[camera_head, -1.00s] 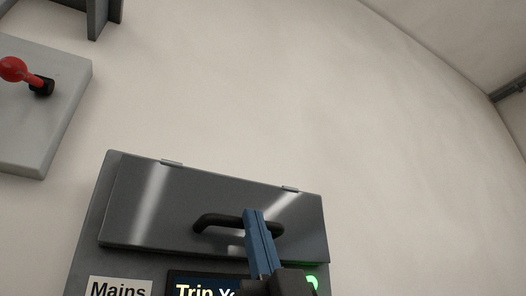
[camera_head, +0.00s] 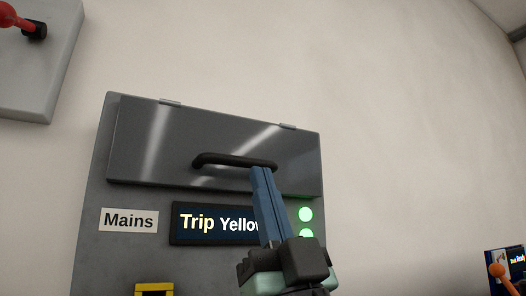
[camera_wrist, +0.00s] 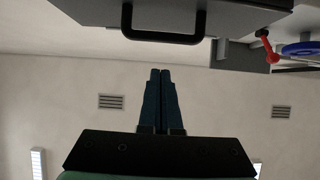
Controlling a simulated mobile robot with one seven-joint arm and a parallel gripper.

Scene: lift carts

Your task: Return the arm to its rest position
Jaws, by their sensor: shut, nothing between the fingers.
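My gripper (camera_head: 262,172) has long blue fingers that lie together with nothing between them. In the head view the fingertips overlap the right end of the black handle (camera_head: 225,160) on the grey cover of the wall panel (camera_head: 88,240). In the wrist view my gripper (camera_wrist: 160,72) points toward the handle (camera_wrist: 162,38), with a visible gap between the fingertips and the bar. My fingers hide the end of the panel's display text.
The display (camera_head: 205,222) reads "Trip Yellow", partly hidden. A "Mains" label (camera_head: 128,220) and green lights (camera_head: 306,214) flank it. A red lever (camera_head: 12,15) is at the upper left. An orange-knobbed device (camera_head: 498,270) is at the lower right.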

